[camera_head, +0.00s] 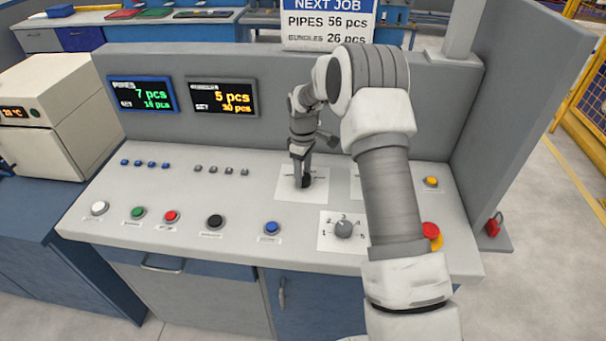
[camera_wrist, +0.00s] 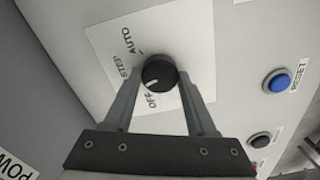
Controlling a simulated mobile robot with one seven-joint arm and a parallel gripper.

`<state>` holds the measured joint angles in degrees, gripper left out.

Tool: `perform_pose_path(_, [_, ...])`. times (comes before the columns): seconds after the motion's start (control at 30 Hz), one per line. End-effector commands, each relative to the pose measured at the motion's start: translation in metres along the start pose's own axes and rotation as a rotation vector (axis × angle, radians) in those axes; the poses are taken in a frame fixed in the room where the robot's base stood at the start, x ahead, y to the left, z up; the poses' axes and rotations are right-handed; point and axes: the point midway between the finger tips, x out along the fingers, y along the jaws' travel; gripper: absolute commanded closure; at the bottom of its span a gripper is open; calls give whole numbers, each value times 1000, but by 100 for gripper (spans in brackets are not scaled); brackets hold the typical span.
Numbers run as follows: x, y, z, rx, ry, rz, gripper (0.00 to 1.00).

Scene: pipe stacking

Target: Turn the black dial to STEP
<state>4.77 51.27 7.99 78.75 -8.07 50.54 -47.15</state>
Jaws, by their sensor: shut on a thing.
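The black dial (camera_head: 306,182) sits on a white plate on the sloping console. In the wrist view the dial (camera_wrist: 162,68) shows a short white mark at its lower left, pointing roughly at OFF. STEP (camera_wrist: 124,73) is printed to the left of the dial and AUTO (camera_wrist: 126,40) above that. My gripper (camera_head: 303,165) reaches down over the dial, and its two fingers (camera_wrist: 159,78) stand on either side of the knob, shut on it. In the head view the gripper hides part of the dial and its plate.
A grey numbered dial (camera_head: 343,229) is nearer the front, close to my arm. A blue button (camera_head: 271,228), a black button (camera_head: 215,222) and a red emergency stop (camera_head: 430,231) are on the console. Two displays (camera_head: 222,97) are on the upright back panel.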

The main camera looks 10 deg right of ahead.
Motion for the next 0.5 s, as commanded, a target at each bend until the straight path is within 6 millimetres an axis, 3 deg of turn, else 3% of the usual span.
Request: perform_pose_path(0.5, [0, 1, 0, 394, 1, 2, 99])
